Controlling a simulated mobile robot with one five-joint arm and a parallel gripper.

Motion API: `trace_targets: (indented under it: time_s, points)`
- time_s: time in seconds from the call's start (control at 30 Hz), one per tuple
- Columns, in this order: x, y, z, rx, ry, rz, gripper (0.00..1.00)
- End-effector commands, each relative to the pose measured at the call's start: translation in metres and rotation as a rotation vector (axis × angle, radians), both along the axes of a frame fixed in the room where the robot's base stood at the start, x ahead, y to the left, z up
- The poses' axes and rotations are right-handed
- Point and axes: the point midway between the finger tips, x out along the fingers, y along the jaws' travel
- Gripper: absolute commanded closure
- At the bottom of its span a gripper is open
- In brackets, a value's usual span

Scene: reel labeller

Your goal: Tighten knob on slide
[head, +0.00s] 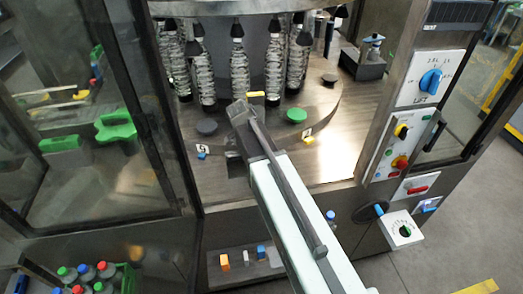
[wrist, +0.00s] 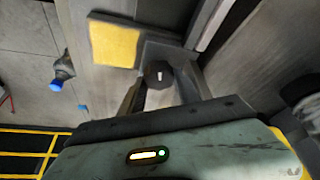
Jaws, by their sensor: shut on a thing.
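A dark round knob with a short white mark (wrist: 158,73) is in the middle of the wrist view, on a grey metal slide part (wrist: 170,50) beside a yellow plate (wrist: 113,45). My gripper (wrist: 160,88) has its two dark fingers on either side of the knob and is shut on it. In the head view my gripper (head: 240,112) reaches over the round steel machine table, near a small yellow piece (head: 256,95). My arm hides the knob there.
Hanging clear bottles (head: 239,70) stand behind my gripper. A control panel with a blue dial (head: 431,81) is at right. An open glass door is at left.

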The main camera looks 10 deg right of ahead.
Motion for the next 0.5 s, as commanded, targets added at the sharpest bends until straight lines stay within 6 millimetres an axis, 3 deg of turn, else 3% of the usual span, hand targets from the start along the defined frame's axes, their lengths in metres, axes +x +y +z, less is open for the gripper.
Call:
trace_targets:
  time_s: [0.5]
  points:
    - [0.0004,0.0003,-0.0001,0.001,0.0,-0.07,1.0]
